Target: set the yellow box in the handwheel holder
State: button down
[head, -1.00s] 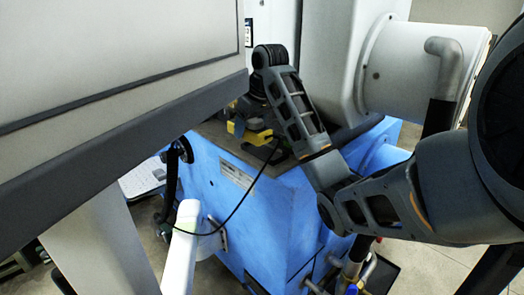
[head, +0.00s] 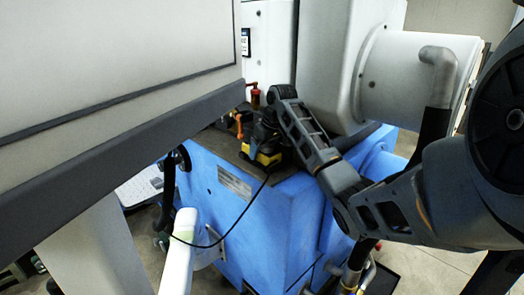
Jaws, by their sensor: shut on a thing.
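My gripper (head: 262,148) is small in the head view, pointing down above the dark top ledge of the blue machine. It is shut on the yellow box (head: 268,159), which shows as a small yellow patch at the fingertips, partly hidden by the dark gripper. I cannot tell whether the box touches the ledge. I cannot make out the handwheel holder clearly. A dark round handwheel-like part (head: 181,158) sits on the left side of the machine.
A red fitting (head: 255,97) and an orange part (head: 239,124) stand on the ledge behind and left of my gripper. A large grey panel (head: 110,70) fills the upper left. A grey machine housing (head: 345,65) stands close on the right.

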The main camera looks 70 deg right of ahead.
jog(key=shift+a+f, duration=0.1)
jog(key=shift+f, duration=0.4)
jog(key=shift+c, duration=2)
grip_release()
jog(key=shift+f, duration=0.1)
jog(key=shift+r, duration=0.2)
jog(key=shift+r, duration=0.25)
jog(key=v, duration=1.1)
jog(key=shift+s+r, duration=0.1)
jog(key=shift+r, duration=0.15)
